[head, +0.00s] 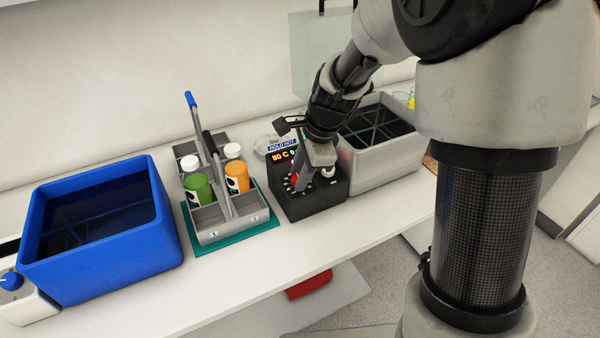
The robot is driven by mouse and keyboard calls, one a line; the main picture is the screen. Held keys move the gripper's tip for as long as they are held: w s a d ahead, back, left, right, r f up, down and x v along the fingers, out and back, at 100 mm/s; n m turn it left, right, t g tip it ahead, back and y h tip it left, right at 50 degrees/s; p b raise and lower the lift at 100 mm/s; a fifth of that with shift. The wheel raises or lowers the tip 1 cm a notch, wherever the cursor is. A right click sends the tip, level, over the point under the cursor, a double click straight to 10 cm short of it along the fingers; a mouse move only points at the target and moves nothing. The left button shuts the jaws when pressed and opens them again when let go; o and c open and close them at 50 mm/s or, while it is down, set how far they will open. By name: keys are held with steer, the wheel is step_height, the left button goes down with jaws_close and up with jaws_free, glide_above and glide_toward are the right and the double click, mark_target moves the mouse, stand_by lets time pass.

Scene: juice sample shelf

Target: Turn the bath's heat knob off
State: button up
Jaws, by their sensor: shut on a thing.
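My gripper (303,178) points down at the dial and is shut on the knob. The fingers hide most of the knob, so its exact setting cannot be read.
Left of the box, a grey divided caddy (232,226) with upright handles holds several white-capped bottles on a teal mat (191,236). A blue tub (110,255) of dark liquid stands further left. Bare white counter (225,278) runs along the front.

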steer(key=n, duration=0.7)
steer(key=shift+g, duration=0.4)
steer(key=n, duration=0.4)
steer(key=shift+h, duration=0.4)
steer(key=n, duration=0.3)
steer(key=shift+n, duration=0.3)
steer(key=n+h, duration=0.1)
steer(key=n, duration=0.5)
steer(key=n+h, duration=0.1)
steer(key=n, duration=0.5)
steer(key=shift+n, duration=0.3)
steer(key=o, duration=1.1)
steer(key=shift+c, duration=0.2)
